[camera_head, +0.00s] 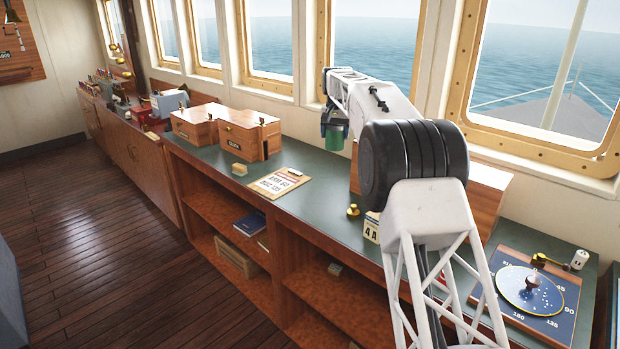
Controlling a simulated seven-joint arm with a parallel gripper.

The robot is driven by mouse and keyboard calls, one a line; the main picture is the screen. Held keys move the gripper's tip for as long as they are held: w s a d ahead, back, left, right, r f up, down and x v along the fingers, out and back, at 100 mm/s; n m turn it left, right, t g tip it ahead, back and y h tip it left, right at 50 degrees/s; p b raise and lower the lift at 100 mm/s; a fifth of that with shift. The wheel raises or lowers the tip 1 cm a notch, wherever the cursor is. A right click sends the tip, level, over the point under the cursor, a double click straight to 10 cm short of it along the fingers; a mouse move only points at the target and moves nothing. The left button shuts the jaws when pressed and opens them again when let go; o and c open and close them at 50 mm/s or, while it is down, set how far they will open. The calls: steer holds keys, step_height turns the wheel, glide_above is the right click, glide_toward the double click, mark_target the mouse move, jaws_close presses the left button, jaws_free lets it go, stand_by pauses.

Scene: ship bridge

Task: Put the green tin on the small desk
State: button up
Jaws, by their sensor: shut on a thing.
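The green tin (335,139) hangs in the air over the long counter (330,203), in front of the windows. My gripper (332,122) is shut on the tin from above. Its dark fingers are small and partly hidden in this view. The tin is apart from the counter top. I cannot pick out a small desk for certain in this view.
Wooden boxes (207,122), a clipboard (277,182) and a small brass object (353,210) stand or lie on the counter. A round blue dial board (530,288) is at the right. The wooden floor (85,240) at the left is clear. A blue-grey shape (10,300) shows at the left edge.

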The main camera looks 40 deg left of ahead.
mark_target(335, 148)
steer(key=shift+f, duration=0.15)
step_height(335, 148, down, 14)
steer(key=shift+r, duration=0.1)
stand_by(0.7)
steer(key=shift+f, duration=2)
steer(key=shift+f, duration=0.15)
steer(key=o, duration=1)
steer(key=shift+o, duration=0.2)
step_height(335, 148, up, 12)
steer(key=shift+r, duration=0.15)
